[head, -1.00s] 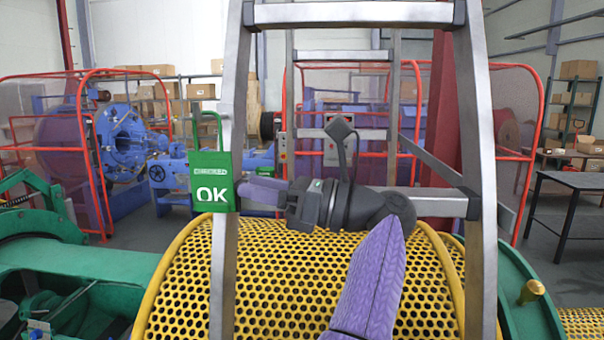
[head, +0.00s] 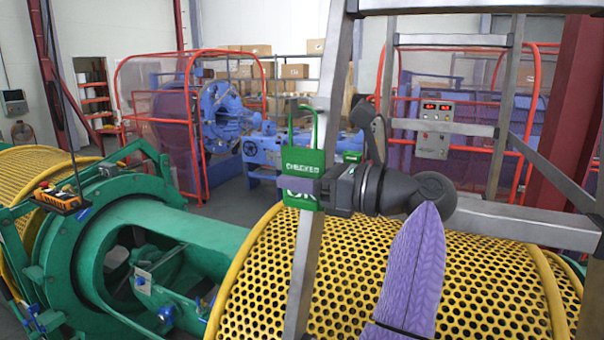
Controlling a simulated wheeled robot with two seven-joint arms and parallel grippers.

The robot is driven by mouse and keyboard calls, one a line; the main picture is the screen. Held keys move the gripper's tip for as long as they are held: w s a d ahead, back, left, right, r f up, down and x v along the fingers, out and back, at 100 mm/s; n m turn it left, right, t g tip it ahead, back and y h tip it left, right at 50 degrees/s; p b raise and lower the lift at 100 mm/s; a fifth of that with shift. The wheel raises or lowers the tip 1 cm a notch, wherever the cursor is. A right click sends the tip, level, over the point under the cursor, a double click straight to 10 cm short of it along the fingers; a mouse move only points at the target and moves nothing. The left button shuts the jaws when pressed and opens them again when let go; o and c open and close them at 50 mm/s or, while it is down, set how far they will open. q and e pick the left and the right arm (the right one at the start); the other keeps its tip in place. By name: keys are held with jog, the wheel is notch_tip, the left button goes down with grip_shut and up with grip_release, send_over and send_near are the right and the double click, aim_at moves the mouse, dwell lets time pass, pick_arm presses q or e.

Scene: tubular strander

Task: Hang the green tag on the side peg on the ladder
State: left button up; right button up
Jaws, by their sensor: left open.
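The green tag (head: 302,162), with white lettering and a tall green loop, is upright against the left rail of the grey metal ladder (head: 337,75). The top of its loop is by a small dark stub (head: 292,107) at the rail's left side, which looks like the side peg. I cannot tell for sure whether the loop is around it. My left gripper (head: 300,187) is open at the tag's lower part. A purple finger crosses in front of the tag and hides part of its lettering; contact is unclear. My right gripper is not in view.
A yellow perforated guard (head: 330,265) lies behind the ladder's lower part. Green machinery (head: 180,225) fills the lower left, with an orange control pendant (head: 62,198) on it. Red-framed fencing (head: 196,100) and blue machines (head: 225,115) stand behind.

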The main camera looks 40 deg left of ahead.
aim_at(303, 159)
pick_arm(q)
grip_shut()
jog(key=shift+r+p, duration=0.8)
jog(key=shift+r, duration=0.55)
jog(key=shift+f, duration=0.1)
